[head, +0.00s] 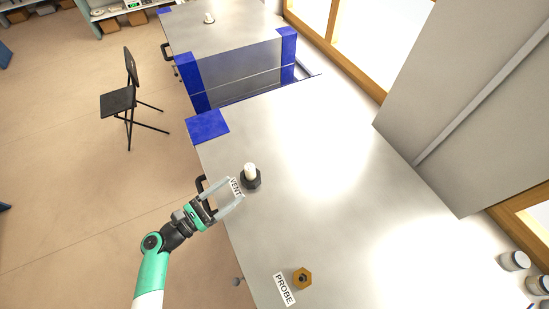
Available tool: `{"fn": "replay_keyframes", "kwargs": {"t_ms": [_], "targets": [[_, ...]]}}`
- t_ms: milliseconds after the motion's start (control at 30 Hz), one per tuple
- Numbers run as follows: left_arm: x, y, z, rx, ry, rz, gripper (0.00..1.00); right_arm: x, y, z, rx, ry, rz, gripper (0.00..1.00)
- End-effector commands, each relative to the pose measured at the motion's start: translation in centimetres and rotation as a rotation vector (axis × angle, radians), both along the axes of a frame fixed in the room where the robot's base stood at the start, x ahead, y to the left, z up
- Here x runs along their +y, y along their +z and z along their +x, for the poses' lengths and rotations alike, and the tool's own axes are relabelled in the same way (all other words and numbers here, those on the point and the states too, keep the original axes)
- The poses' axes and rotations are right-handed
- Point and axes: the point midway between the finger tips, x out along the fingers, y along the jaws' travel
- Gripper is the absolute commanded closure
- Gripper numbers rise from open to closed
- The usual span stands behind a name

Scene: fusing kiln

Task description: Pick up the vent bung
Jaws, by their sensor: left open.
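The vent bung (250,170) is a small pale cylinder standing upright in a dark hexagonal seat (251,184) on the grey bench top, near its left edge. A white label reading VENT (236,186) lies just left of the seat. My left gripper (234,197) is open and comes in from the lower left. Its fingers point toward the seat, and its tips look just short of it and overlap the label in the picture. Nothing shows between the fingers. My right gripper is not in view.
A brass hexagonal fitting (302,278) with a PROBE label (284,289) sits nearer on the bench (320,200). A large grey kiln-like body (460,100) stands at right, with several jars (514,261) beside it. Blue posts (193,82) and a panel stand behind. The bench middle is clear.

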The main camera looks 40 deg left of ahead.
Motion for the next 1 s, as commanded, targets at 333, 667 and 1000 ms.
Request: {"fn": "replay_keyframes", "kwargs": {"t_ms": [333, 667, 1000], "targets": [[1.3, -1.5, 0.1, 0.017, 0.055, -0.012, 0.24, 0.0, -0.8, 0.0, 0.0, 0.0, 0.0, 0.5], [0.7, -1.5, 4.5, 0.017, 0.058, -0.011, 0.24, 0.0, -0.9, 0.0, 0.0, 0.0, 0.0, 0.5], [0.0, -1.5, 8.5, 0.016, 0.055, -0.011, 0.24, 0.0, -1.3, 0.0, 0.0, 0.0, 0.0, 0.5]]}}
